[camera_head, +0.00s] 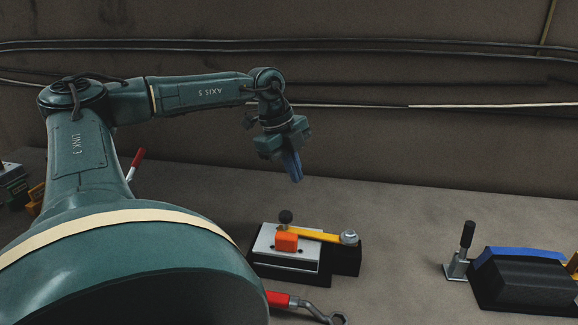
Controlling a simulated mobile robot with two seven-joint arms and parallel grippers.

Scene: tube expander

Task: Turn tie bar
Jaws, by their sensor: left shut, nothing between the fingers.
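My left gripper (294,168) has blue fingers that are shut and empty. It hangs in the air above and behind a black and silver fixture (285,262). A yellow bar (318,235) lies across the top of this fixture, from an orange block (286,241) to a round metal bolt (349,238) at its right end. I cannot tell for certain whether this yellow bar is the tie bar. A dark round knob (285,216) stands at the back of the fixture. The gripper is apart from all of these. My right gripper is out of view.
A red-handled wrench (318,313) lies in front of the fixture. A black block with a blue top (525,278) and a black-handled clamp (462,250) stand at the right. A red-handled item (136,160) is behind my arm. Bench space between the fixtures is clear.

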